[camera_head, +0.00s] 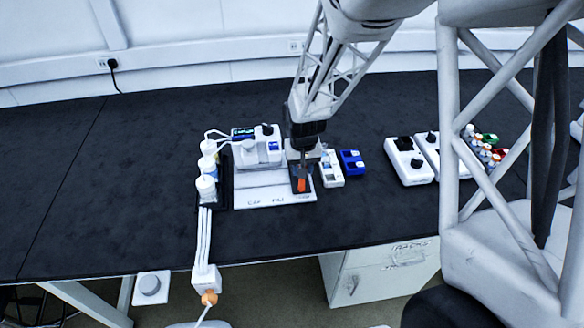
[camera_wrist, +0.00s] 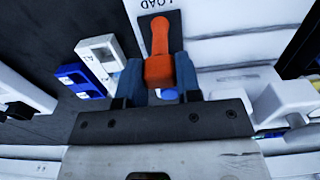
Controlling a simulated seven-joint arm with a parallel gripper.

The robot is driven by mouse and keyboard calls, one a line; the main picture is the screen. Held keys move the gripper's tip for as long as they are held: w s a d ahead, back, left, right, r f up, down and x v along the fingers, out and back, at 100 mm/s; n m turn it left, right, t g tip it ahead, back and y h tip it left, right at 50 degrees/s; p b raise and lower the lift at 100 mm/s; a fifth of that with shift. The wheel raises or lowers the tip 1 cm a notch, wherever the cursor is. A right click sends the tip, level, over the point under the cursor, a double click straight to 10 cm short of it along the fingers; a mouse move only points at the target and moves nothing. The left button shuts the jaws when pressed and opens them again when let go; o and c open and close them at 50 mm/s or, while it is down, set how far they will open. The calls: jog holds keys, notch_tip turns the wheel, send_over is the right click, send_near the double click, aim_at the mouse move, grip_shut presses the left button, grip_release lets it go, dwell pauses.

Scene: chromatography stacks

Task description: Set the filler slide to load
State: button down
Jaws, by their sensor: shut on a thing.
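The orange filler slide handle (camera_wrist: 158,71) sits between the two blue-grey fingers of my gripper (camera_wrist: 159,76), which is shut on it. A narrower orange part runs from the handle toward the printed word LOAD, on a dark plate (camera_wrist: 177,40). In the head view my gripper (camera_head: 303,162) reaches down over the right side of the white filler station (camera_head: 262,198). An orange patch of the slide (camera_head: 301,185) shows just in front of the gripper there. Labels run along the station's front edge, with LOAD near the slide. I cannot tell the slide's exact stop.
A white device (camera_head: 331,170) and a blue block (camera_head: 352,162) stand close right of my gripper. White bottles (camera_head: 206,186) with tubes stand left of the station. White boxes with black knobs (camera_head: 408,162) and small vials stand further right. The table's left part is clear.

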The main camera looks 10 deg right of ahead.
jog(key=shift+d, duration=0.3)
jog(key=c, duration=0.8)
grip_release()
jog(key=shift+r, duration=0.1)
jog(key=shift+r, duration=3.85)
jog(key=shift+s+r, duration=0.1)
